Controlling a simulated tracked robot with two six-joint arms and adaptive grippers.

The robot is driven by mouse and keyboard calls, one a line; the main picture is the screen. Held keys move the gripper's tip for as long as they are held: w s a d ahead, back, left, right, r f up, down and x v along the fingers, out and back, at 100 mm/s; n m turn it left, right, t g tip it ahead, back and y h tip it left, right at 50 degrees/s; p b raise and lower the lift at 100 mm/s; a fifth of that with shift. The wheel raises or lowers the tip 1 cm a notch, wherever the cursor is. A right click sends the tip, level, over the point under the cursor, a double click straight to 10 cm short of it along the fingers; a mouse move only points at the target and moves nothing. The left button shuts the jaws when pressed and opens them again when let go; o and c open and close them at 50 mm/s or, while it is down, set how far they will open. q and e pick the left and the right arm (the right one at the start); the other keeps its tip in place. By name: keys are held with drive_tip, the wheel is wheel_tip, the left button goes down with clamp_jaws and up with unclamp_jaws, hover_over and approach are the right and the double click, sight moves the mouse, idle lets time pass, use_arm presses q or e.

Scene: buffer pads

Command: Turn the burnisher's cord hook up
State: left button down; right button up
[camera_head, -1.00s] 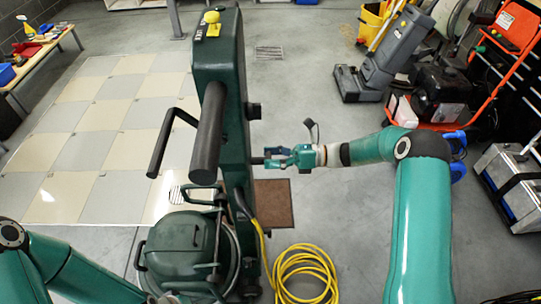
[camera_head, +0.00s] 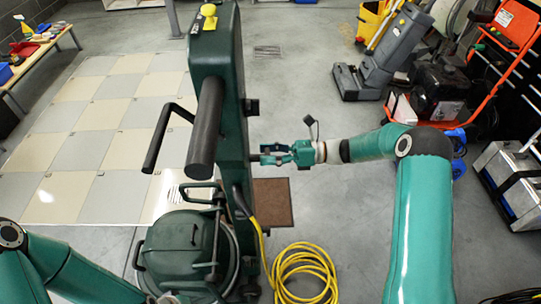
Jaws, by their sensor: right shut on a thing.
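The burnisher (camera_head: 222,75) is a dark green machine standing upright left of centre, with black handle bars and a rounded green motor housing at its base. An upper black cord hook (camera_head: 252,107) sticks out from the right side of its column. A lower dark hook (camera_head: 256,158) sits below it on the same side. My right gripper (camera_head: 270,155) reaches in from the right and is shut on this lower hook, whose shape is mostly hidden by the fingers. My left arm shows at the lower left, but its gripper is not visible.
A coiled yellow cord (camera_head: 305,272) lies on the floor right of the burnisher's base. A brown pad (camera_head: 272,203) lies below my right gripper. A grey floor machine (camera_head: 385,60) and an orange-framed cart (camera_head: 505,60) stand at the back right. Checkered tiles lie on the left.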

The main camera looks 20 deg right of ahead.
drive_tip(key=n+b, duration=0.1)
drive_tip(key=n, duration=0.1)
drive_tip(key=n+b, duration=0.4)
drive_tip(key=shift+r, duration=0.3)
drive_tip(key=n+b, duration=0.7)
drive_tip(key=b, duration=0.1)
drive_tip(key=shift+s+a+r, duration=0.1)
drive_tip(key=shift+s+r, duration=0.2)
drive_tip(key=shift+s, duration=0.1)
drive_tip(key=n+b, duration=0.4)
drive_tip(key=b, duration=0.1)
drive_tip(key=s+n+b, duration=0.1)
drive_tip(key=n+b, duration=0.3)
drive_tip(key=b, duration=0.1)
drive_tip(key=shift+s+a+r, duration=0.1)
drive_tip(key=shift+a, duration=0.1)
drive_tip(key=shift+s+r+n+b, duration=0.2)
drive_tip(key=shift+n+b, duration=0.8)
drive_tip(key=shift+b, duration=0.2)
drive_tip(key=o, duration=1.1)
drive_tip(key=shift+o, duration=0.3)
drive_tip(key=shift+r, duration=0.15)
